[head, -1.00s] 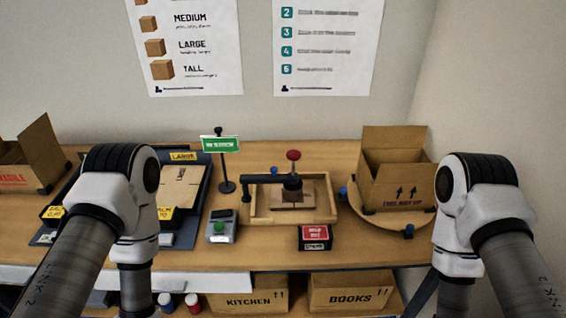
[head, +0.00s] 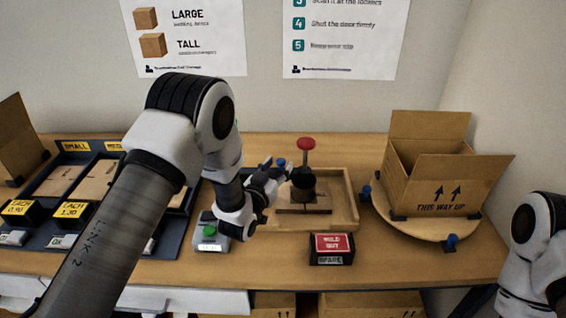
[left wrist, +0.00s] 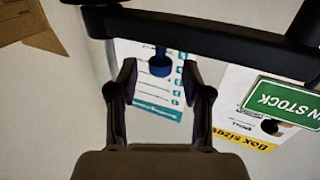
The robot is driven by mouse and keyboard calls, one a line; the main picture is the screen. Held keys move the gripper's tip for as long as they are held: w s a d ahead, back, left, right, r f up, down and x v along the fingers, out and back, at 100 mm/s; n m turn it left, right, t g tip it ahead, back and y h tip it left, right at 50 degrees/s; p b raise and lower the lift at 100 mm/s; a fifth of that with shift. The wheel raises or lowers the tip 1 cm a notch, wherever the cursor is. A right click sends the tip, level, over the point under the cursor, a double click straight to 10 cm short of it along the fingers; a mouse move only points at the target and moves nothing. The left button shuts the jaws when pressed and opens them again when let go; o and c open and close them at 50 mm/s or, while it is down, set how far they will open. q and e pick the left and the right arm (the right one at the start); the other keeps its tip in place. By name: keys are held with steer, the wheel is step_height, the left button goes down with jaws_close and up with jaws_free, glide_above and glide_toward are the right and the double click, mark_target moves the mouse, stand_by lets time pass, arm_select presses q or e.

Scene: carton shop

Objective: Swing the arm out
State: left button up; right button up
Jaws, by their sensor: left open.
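The black swing arm of the wooden press fixture is partly hidden by my left gripper in the head view. Its dark head (head: 303,183) carries a red knob (head: 305,144) over the wooden tray (head: 345,222). In the left wrist view the black bar (left wrist: 215,38) crosses the top of the picture. A blue peg (left wrist: 160,66) shows between my open fingers there, and I cannot tell whether they touch it. My left gripper (head: 276,171) is open, at the left of the dark head. It also shows in the left wrist view (left wrist: 158,82). My right gripper is out of view.
A carton (head: 438,185) stands on a round turntable (head: 400,226) at the right. A red-faced box (head: 331,245) sits in front of the tray. A grey device with a green button (head: 209,232) is below my left wrist. A green sign (left wrist: 285,103) shows in the left wrist view.

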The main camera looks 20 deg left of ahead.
arm_select(q)
steer(key=shift+w+d, duration=0.1)
steer(key=shift+w, duration=0.75)
steer(key=shift+w+r, duration=0.1)
steer(key=shift+w, duration=0.35)
jaws_close()
